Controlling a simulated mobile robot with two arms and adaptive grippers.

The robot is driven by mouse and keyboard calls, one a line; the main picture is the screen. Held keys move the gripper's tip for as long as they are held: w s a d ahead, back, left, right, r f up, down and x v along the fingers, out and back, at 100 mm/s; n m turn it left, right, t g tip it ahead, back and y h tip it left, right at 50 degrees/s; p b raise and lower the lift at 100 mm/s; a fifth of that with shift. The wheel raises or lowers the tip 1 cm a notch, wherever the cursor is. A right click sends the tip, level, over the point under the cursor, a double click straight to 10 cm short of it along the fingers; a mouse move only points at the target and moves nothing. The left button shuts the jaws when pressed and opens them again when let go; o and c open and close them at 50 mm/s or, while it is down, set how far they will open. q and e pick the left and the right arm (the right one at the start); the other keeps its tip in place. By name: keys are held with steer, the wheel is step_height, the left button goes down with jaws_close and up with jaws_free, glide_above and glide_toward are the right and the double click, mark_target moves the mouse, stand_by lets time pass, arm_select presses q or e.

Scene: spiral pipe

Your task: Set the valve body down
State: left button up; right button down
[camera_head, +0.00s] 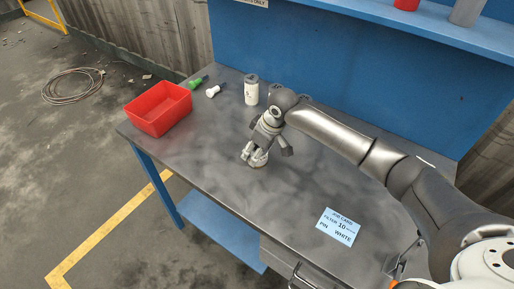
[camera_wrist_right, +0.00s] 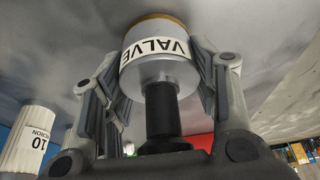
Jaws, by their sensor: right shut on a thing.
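The valve body (camera_wrist_right: 160,62) is a silver-grey cylinder with a white band reading VALVE, a brass-coloured end and a black stem. My right gripper (camera_wrist_right: 168,75) is shut on it, with a finger on each side in the right wrist view. In the head view my right gripper (camera_head: 256,156) points down at the middle of the workbench, and the valve body (camera_head: 260,161) shows small and partly hidden between the fingers. Its brass end is at or just above the bench top; I cannot tell whether it touches. My left gripper is not in view.
A white 10 MICRON filter (camera_wrist_right: 27,140) stands nearby. A job card (camera_head: 338,227) lies front right. The front middle is clear.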

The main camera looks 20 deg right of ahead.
steer(key=c, duration=0.5)
jaws_free()
steer(key=shift+f, duration=0.1)
steer(key=shift+c, duration=0.2)
steer(key=b+v, duration=0.1)
steer(key=v, duration=1.1)
steer(key=shift+a, duration=0.1)
